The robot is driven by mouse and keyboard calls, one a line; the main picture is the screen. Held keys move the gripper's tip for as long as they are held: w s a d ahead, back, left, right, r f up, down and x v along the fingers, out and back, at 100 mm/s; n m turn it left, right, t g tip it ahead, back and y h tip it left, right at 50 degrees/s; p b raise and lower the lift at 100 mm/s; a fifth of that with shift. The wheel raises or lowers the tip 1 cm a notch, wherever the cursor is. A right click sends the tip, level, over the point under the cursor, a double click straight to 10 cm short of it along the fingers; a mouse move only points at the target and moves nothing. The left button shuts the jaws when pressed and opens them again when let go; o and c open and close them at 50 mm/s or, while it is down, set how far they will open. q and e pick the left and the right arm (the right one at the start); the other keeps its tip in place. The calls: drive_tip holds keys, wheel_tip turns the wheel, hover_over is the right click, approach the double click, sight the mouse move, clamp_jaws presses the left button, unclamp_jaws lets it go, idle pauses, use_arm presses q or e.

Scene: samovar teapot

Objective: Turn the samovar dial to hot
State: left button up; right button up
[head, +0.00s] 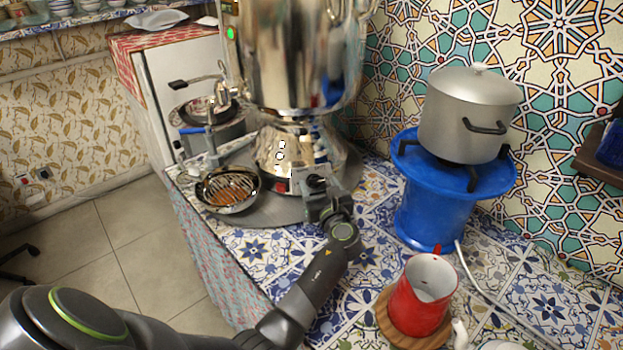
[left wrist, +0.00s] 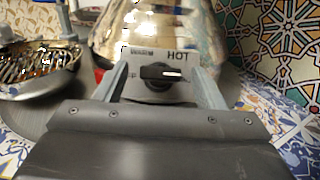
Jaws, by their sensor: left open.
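The silver samovar (head: 290,60) stands on the tiled counter on a round metal tray (head: 272,213). Its dial (left wrist: 160,73) is a black knob on a pale plate at the base, and the dial also shows in the head view (head: 316,182). The plate reads "HOT" at its upper right, with a smaller, blurred label at upper left. The knob lies about level, with a white mark toward its right end. My left gripper (head: 322,203) is open at the samovar's base. In the left wrist view its fingers (left wrist: 160,84) stand on either side of the knob; contact cannot be told.
A strainer bowl (head: 228,190) sits left of the samovar base. A blue stove (head: 445,195) with a grey pot (head: 468,115) stands to the right. A red jug (head: 422,295) on a wooden board is at the front, close to my left arm. Patterned tile wall stands behind.

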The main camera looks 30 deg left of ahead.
use_arm(q)
drive_tip(key=shift+w+a, duration=0.1)
drive_tip(key=shift+w, duration=0.05)
drive_tip(key=shift+r, duration=0.1)
drive_tip(key=shift+c, duration=0.3)
drive_tip(key=c, duration=0.9)
